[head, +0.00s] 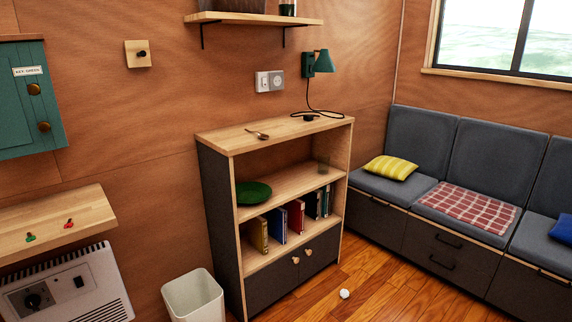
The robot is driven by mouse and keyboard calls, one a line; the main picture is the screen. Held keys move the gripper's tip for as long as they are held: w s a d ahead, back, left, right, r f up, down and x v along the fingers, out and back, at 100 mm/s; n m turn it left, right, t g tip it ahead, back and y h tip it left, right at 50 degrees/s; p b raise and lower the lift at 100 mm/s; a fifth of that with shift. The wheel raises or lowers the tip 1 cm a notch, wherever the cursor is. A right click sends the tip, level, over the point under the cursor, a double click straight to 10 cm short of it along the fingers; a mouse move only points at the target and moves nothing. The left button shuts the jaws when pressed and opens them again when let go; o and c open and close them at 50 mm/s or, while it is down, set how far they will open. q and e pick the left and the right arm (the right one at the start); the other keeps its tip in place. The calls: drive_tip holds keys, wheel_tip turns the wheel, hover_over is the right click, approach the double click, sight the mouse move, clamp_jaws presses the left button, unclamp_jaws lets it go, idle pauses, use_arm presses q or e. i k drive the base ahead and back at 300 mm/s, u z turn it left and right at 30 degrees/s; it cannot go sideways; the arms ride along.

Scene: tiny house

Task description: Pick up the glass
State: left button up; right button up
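A small clear glass (323,166) stands upright on the upper inner shelf of the wooden bookcase (228,139), near its right side. It is faint and partly see-through. Neither of my grippers shows in the head view.
A wooden spoon (257,135) lies on the bookcase top. Books (296,216) stand on the shelf below. A white bin (193,298) stands at the bookcase's front left, and a white crumpled ball (344,294) lies on the floor. A grey bench (387,228) stands right.

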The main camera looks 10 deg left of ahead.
sight(323, 164)
drive_tip(key=z, duration=0.55)
drive_tip(key=i, duration=2.6)
drive_tip(key=u, duration=1.05)
